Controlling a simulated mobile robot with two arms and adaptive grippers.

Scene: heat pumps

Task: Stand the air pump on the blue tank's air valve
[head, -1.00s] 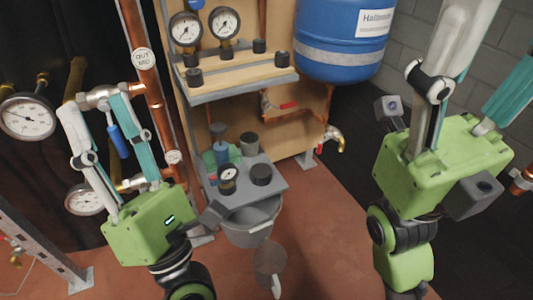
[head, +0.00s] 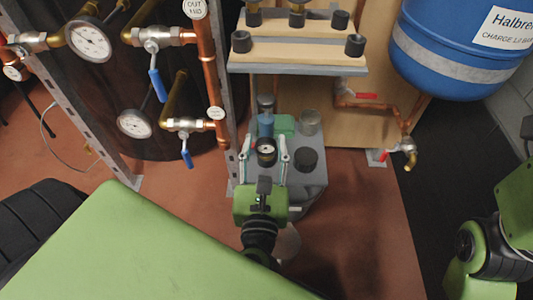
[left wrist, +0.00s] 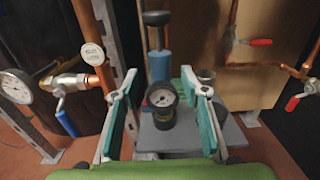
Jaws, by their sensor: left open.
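The blue tank (head: 465,50) hangs at the upper right of the head view; I cannot make out its air valve. The air pump, blue with a black top (head: 266,122), stands on a small grey shelf (head: 308,180). In the left wrist view the pump (left wrist: 159,66) stands upright behind a small black gauge (left wrist: 160,97). My left gripper (head: 264,150) is open above the shelf, its teal-padded fingers (left wrist: 160,80) on either side of the gauge, apart from it. The pump's lower part is hidden by the gauge. My right gripper's green body (head: 516,205) is cut off at the right edge, its fingers out of frame.
A black cup (head: 307,159) and a grey cup (head: 310,122) stand on the shelf's right side. A wooden shelf with black caps (head: 300,52) is above. Copper pipes with gauges (head: 90,40) and blue-handled valves stand left. A brass tap (head: 408,155) is below the tank.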

